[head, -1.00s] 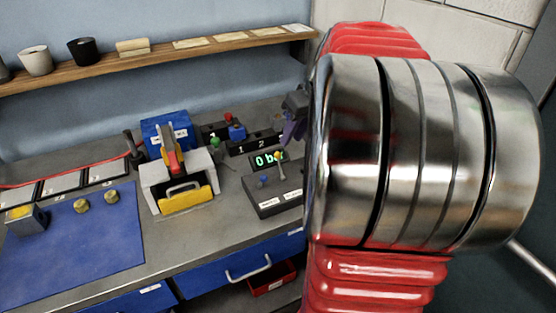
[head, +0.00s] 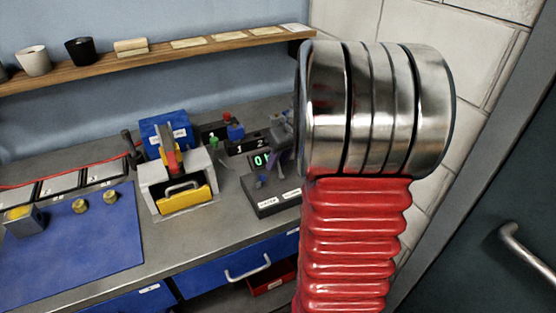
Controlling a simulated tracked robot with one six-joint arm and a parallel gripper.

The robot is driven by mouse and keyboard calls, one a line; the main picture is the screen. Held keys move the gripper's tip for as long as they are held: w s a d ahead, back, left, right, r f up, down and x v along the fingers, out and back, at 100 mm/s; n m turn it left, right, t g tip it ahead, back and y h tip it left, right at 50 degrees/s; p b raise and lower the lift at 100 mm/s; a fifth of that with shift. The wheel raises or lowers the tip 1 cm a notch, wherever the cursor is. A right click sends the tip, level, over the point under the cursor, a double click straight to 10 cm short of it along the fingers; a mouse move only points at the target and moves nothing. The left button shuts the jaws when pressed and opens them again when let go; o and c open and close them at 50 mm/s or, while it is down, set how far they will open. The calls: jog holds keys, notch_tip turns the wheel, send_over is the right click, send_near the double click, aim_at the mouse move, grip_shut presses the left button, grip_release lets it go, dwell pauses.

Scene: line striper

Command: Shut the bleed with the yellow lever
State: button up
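The small dark control box (head: 262,207) stands on the bench with white labels on its front and a blue-knobbed lever (head: 261,182) on top. The yellow lever that showed on this box a second ago is not visible now; the gripper covers that place. A green-lit display (head: 260,161) behind the box is partly covered too. My gripper (head: 276,166) is over the right part of the box, reaching down in front of the display. Its fingers are small and dark here, so I cannot tell whether they are open or touch the lever.
My red and metal arm hides the bench's right end. A grey fixture with a yellow handle (head: 183,200) stands left of the box. A blue mat (head: 75,245) with brass parts lies further left. A blue drawer (head: 230,268) and a red bin (head: 275,279) are below.

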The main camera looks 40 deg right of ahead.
jog(key=shift+c, duration=0.6)
grip_shut()
